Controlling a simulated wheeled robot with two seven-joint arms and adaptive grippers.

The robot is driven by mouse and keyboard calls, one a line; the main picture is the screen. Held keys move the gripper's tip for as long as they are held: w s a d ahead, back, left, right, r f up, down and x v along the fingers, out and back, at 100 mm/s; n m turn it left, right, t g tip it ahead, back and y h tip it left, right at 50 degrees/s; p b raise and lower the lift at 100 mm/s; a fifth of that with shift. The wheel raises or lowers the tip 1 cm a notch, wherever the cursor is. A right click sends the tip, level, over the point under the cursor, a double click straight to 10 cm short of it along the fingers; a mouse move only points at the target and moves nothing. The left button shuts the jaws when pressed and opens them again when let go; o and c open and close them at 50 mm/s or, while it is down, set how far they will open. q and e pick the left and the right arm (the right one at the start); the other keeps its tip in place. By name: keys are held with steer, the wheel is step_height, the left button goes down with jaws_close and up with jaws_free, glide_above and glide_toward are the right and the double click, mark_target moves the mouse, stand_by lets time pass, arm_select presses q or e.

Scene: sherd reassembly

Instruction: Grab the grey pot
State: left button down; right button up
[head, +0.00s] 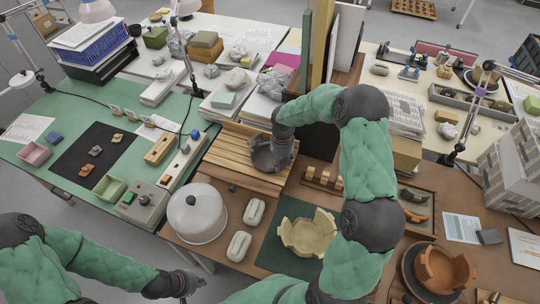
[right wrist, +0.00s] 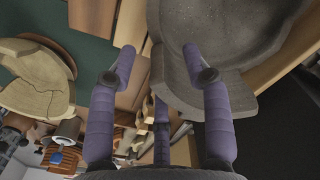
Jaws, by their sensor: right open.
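The grey pot (head: 262,157), with a broken, uneven rim, sits on the slatted wooden rack (head: 235,160) in the head view. My right gripper (head: 282,158) reaches down at its right side and hides part of it. In the right wrist view the grey pot (right wrist: 225,35) fills the upper middle and right.
A pale broken pot (head: 308,234) stands on a dark green mat (head: 273,262). An orange broken pot (head: 446,270) is at the lower right. A white dome (head: 197,214) and two white oblong items (head: 254,211) stand before the rack. Upright boards (head: 319,45) rise behind.

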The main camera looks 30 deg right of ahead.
mark_target(281, 166)
step_height(281, 166, down, 4)
steer(key=shift+w+d+r, duration=0.1)
steer(key=shift+r, duration=0.15)
jaws_close()
steer(key=shift+w+r, duration=0.1)
steer(key=shift+r, duration=0.1)
